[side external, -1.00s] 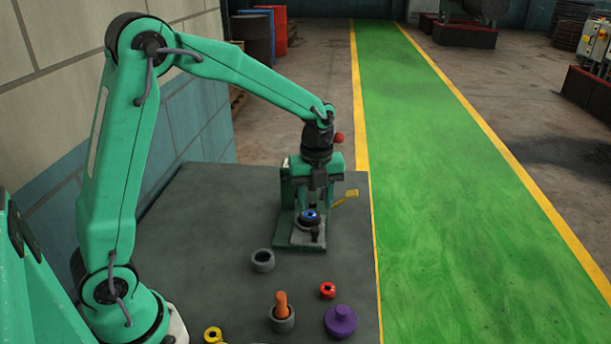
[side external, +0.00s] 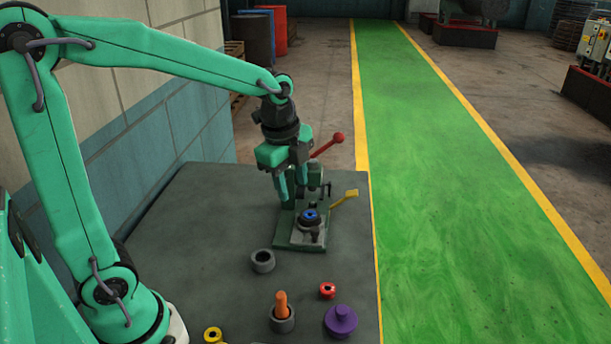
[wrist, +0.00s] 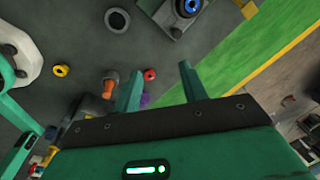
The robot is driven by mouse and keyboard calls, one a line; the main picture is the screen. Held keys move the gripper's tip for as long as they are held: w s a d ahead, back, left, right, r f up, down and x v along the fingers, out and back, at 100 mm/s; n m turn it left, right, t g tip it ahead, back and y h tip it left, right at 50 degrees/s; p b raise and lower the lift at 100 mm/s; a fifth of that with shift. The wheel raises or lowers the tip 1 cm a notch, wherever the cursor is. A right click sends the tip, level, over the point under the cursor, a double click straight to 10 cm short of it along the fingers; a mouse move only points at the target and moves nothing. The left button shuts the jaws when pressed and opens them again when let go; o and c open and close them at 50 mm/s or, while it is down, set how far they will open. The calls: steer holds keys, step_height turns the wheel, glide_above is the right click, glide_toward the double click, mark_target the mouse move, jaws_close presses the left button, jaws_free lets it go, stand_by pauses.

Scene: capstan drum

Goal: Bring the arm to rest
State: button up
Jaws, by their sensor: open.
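My gripper (side external: 292,185) is open and empty. It hangs over the table's far part, just left of and above the green press (side external: 312,232), apart from the blue ring. In the wrist view its two fingers (wrist: 158,88) stand apart with nothing between them. The press has a red-knobbed lever (side external: 328,145), a yellow tab (side external: 344,198) and a blue ring (side external: 310,214) on its dark seat. The blue ring also shows at the top of the wrist view (wrist: 190,7). My gripper partly hides the press column.
On the dark table (side external: 200,230) are a grey ring (side external: 262,261), an orange peg in a grey cup (side external: 282,312), a red ring (side external: 327,290), a purple knobbed disc (side external: 340,321) and a yellow ring (side external: 212,335). The table's left middle is clear. A block wall (side external: 150,110) stands left.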

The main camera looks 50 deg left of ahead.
steer(key=s+r+n+t, duration=0.3)
steer(key=s+r+n, duration=0.1)
steer(key=s+n, duration=1)
steer(key=shift+d+n+t, duration=0.25)
steer(key=shift+n+t, duration=0.05)
steer(key=shift+n, duration=0.6)
steer(key=shift+s+r, duration=0.1)
stand_by(0.4)
